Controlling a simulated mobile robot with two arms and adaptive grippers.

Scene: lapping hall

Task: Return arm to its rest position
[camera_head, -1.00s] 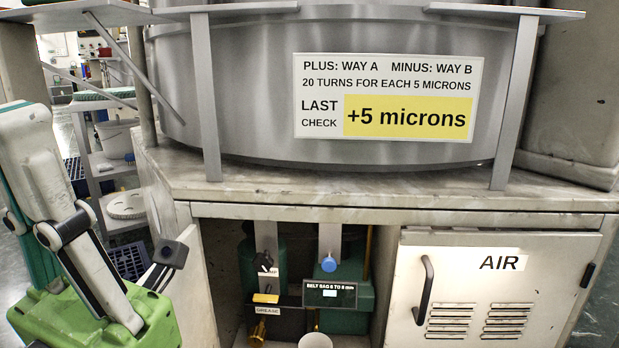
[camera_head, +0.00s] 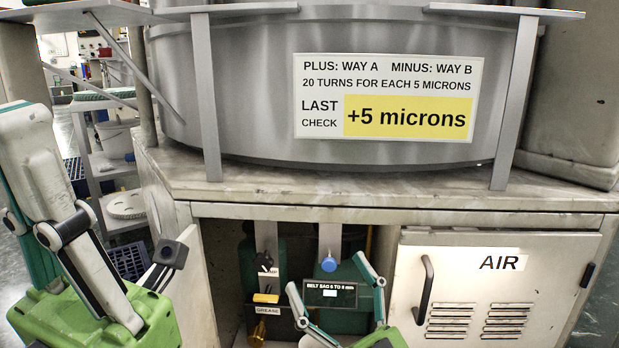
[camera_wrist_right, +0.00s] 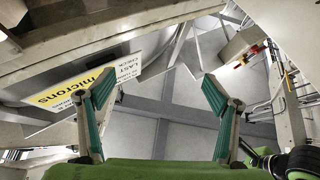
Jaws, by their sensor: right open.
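My right gripper (camera_head: 327,275) shows at the bottom centre of the head view, its white and green fingers apart and pointing up in front of the open bay. In the right wrist view, my right gripper (camera_wrist_right: 158,90) is open with nothing between its fingers. My left gripper (camera_head: 85,225) is large and close at the left edge of the head view, with a green body and white links. Its finger gap cannot be made out.
A cabinet with an AIR door (camera_head: 470,290) stands at right. The bay holds a blue knob (camera_head: 329,265), a black knob (camera_head: 264,262) and a belt display (camera_head: 330,294). Above is a drum with a +5 microns sign (camera_head: 388,97). Shelving (camera_head: 118,160) stands behind at left.

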